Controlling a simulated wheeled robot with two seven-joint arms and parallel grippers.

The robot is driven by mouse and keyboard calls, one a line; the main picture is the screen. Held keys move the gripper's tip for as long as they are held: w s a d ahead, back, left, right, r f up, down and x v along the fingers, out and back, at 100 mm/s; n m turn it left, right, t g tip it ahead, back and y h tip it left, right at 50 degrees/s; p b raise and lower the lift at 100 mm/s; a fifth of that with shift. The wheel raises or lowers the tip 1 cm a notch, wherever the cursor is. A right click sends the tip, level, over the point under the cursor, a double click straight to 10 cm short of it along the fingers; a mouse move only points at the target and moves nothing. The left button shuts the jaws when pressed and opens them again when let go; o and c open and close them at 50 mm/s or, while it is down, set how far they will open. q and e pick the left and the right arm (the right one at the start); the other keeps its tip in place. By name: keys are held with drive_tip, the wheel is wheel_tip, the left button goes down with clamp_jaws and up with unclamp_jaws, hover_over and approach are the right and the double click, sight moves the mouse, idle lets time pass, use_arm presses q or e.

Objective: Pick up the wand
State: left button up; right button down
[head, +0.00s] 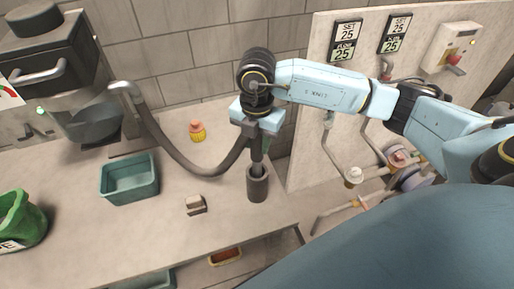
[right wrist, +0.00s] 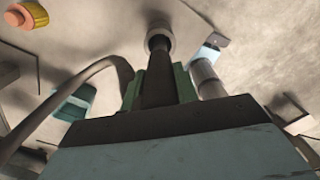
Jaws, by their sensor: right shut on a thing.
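The wand (head: 256,150) is a dark, slim, upright rod under my right gripper (head: 262,138). A dark grey hose (head: 200,172) runs from beside it to the left. In the right wrist view the wand (right wrist: 157,85) stands between the green finger pads of my right gripper (right wrist: 158,88), which is shut on it. The wand's lower end is at the mouth of a dark cylindrical holder (head: 257,187); I cannot tell whether it is inside or just above. My left gripper is not in view.
The hose loops from a metal fitting (head: 124,88). A teal bin (head: 129,181), a small beige block (head: 196,205) and a yellow-orange toy (head: 197,131) are on the counter (head: 95,232). A green bucket (head: 22,218) is at far left. A panel with pipes (head: 350,110) stands right.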

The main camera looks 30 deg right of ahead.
wheel_tip(320, 180, up, 18)
idle(0.6)
drive_tip(key=shift+f, duration=0.1)
